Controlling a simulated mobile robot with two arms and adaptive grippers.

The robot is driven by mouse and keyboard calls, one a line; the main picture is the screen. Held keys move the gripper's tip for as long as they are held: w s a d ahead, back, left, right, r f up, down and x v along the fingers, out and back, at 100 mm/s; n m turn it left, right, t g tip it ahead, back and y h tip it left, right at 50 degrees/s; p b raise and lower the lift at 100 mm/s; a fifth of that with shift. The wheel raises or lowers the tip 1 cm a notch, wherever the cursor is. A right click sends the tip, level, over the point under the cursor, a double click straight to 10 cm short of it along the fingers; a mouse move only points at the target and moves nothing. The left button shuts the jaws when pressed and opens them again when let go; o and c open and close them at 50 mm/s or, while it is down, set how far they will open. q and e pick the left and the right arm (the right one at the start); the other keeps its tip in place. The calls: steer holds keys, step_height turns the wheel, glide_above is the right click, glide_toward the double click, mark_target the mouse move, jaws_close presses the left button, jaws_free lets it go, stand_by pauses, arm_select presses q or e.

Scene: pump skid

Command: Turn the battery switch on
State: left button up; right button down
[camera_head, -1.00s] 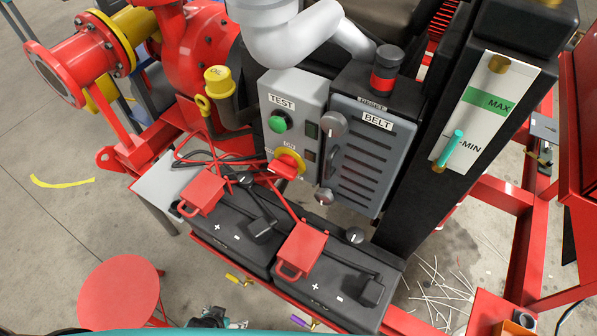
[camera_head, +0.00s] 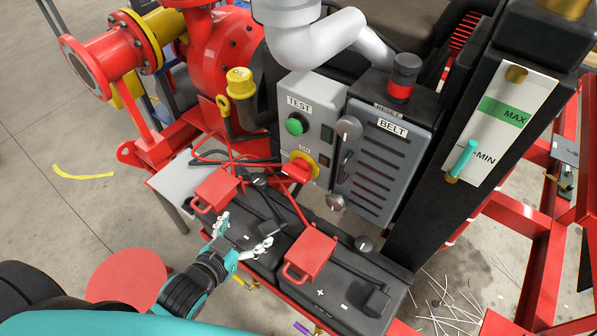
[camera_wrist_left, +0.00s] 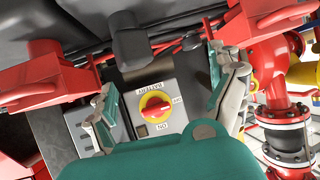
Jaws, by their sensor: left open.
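The battery switch (camera_head: 299,168) is a red handle on a yellow disc, low on the grey panel under the green TEST button. In the left wrist view the switch (camera_wrist_left: 155,107) shows near the middle, on a grey plate with small lettering. Its red handle lies roughly crosswise there, slightly tilted. My left gripper (camera_head: 243,236) is over the black batteries, below and left of the switch in the head view. Its fingers are spread, empty and apart from the switch. In the wrist view the gripper (camera_wrist_left: 170,90) has one finger to each side of the switch. My right gripper is not seen.
Two black batteries (camera_head: 262,212) with red terminal covers (camera_head: 308,252) and red cables sit before the panel. A grey BELT box (camera_head: 385,160) with knobs is at its right. A red pump (camera_head: 216,45) stands behind left. A red round stool (camera_head: 125,278) is at lower left.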

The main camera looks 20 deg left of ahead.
mark_target(292, 176)
arm_select(q)
step_height(292, 176, up, 6)
steer(key=d+m+t+h, duration=0.2)
steer(key=t+h, duration=0.2)
steer(key=t, duration=0.1)
steer(key=p+x, duration=0.1)
steer(key=x, duration=0.4)
steer(key=p+x, duration=0.1)
steer(key=x, duration=0.5)
steer(key=p+x, duration=0.1)
steer(key=x, duration=0.4)
steer(key=shift+w+d, duration=0.1)
steer(key=shift+d, duration=0.3)
steer(key=c, duration=1.2)
